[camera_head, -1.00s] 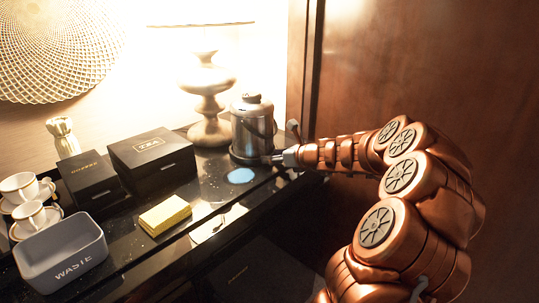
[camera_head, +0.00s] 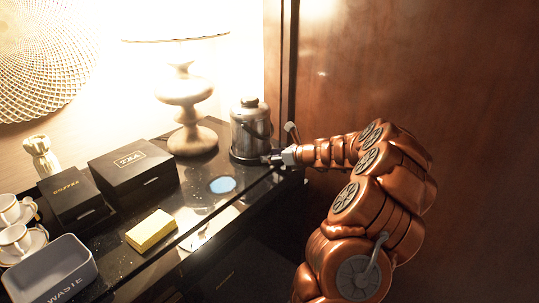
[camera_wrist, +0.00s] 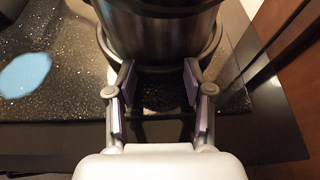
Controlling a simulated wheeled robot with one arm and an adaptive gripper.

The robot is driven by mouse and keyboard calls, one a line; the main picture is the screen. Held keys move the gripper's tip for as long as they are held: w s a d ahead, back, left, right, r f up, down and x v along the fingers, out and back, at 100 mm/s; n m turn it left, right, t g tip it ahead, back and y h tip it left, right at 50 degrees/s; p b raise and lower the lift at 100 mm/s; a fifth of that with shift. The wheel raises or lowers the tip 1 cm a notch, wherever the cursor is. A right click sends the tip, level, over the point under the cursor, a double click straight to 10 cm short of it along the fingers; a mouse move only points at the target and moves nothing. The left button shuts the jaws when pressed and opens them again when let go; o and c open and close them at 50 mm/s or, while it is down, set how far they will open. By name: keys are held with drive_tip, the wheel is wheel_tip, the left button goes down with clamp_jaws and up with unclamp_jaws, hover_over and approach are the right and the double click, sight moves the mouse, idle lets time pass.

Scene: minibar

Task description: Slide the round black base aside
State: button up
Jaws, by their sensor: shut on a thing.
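The round black base (camera_head: 246,157) is on the black counter under a steel kettle (camera_head: 250,130), near the right end. Its rim also shows in the wrist view (camera_wrist: 217,43), curving around the kettle's (camera_wrist: 160,38) bottom. My gripper (camera_head: 270,160) reaches in from the right, low at the base's front edge. In the wrist view my gripper (camera_wrist: 155,72) has its two fingers apart, closed on the near part of the base. The exact finger contact is partly hidden under the kettle.
A lamp (camera_head: 186,95) stands left of the kettle. A blue round patch (camera_head: 222,185) lies in front. Black boxes (camera_head: 133,168), a yellow sponge (camera_head: 151,230), a grey waste bin (camera_head: 52,272) and white cups are further left. A brown wooden panel (camera_head: 400,70) closes the right side.

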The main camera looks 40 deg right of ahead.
drive_tip(key=shift+d+f, duration=0.1)
drive_tip(key=o, duration=1.4)
drive_tip(key=shift+s, duration=0.1)
drive_tip(key=v, duration=1.2)
